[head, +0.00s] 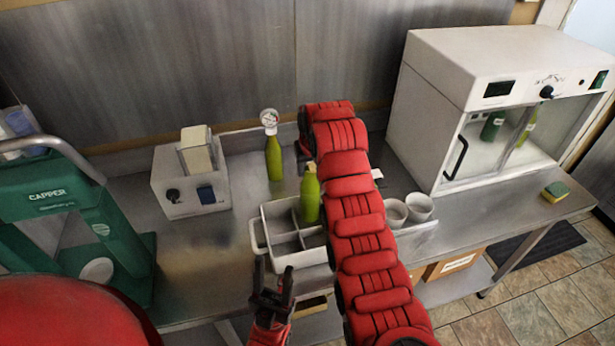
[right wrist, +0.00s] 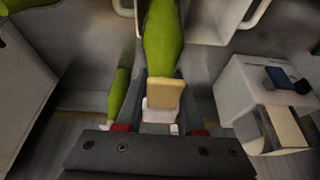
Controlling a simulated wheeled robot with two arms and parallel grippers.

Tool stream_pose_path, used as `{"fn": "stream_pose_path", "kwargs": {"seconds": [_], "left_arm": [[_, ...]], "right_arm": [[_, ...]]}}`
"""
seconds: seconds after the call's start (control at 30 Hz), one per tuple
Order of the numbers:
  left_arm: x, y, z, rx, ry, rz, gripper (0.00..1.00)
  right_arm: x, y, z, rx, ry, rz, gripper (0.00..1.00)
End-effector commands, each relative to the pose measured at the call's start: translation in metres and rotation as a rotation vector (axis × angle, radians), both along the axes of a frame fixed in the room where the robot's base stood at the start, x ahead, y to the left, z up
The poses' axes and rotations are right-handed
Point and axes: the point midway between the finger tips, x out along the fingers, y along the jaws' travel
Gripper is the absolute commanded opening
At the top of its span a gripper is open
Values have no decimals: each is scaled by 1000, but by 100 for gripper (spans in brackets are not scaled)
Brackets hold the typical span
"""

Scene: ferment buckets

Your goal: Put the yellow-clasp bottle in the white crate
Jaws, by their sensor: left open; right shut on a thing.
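The green bottle with a yellow clasp (head: 311,200) stands roughly upright at the right part of the divided white crate (head: 262,232). I cannot tell whether its base is inside a compartment or just above it. My right gripper is shut on this bottle near its top; the arm hides most of the gripper in the head view. In the right wrist view the right gripper (right wrist: 160,128) is close to the clasp (right wrist: 165,95), with the green body (right wrist: 163,45) beyond, reaching towards the crate (right wrist: 212,12). My left gripper (head: 272,290) is open and empty in front of the crate.
Another green bottle (head: 273,158) with a round gauge stands behind the crate. A white device (head: 190,180) and the green capper (head: 110,240) are at left. White cups (head: 418,207) stand right of my right arm, near a white glass-fronted cabinet (head: 440,80). A sponge (head: 556,191) lies far right.

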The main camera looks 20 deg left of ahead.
Motion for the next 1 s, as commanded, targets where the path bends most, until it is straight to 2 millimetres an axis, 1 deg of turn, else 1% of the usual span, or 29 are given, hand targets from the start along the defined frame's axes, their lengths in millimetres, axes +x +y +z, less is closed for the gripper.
{"fn": "stream_pose_path", "kwargs": {"seconds": [0.07,0.17,0.2,0.3,0.63,0.67,0.7,0.8,1.0], "left_arm": [[0,0,6,0,0,0,50],[0,0,15,0,0,0,50],[0,0,18,0,0,0,50],[0,0,20,0,0,0,50],[0,0,15,0,0,0,50],[0,0,16,0,0,0,50],[0,0,16,0,0,0,50],[0,0,16,0,0,0,50],[0,0,16,0,0,0,50]], "right_arm": [[0,1,-4,1,-3,1,0],[0,1,-18,2,-1,1,0],[-1,0,-25,0,1,0,0],[0,0,-37,1,-1,-1,0],[1,0,-41,4,-4,0,0],[1,0,-40,4,-4,0,42],[1,0,-40,4,-4,0,49],[1,0,-40,3,-3,0,66],[0,0,-40,2,-2,0,66]]}}
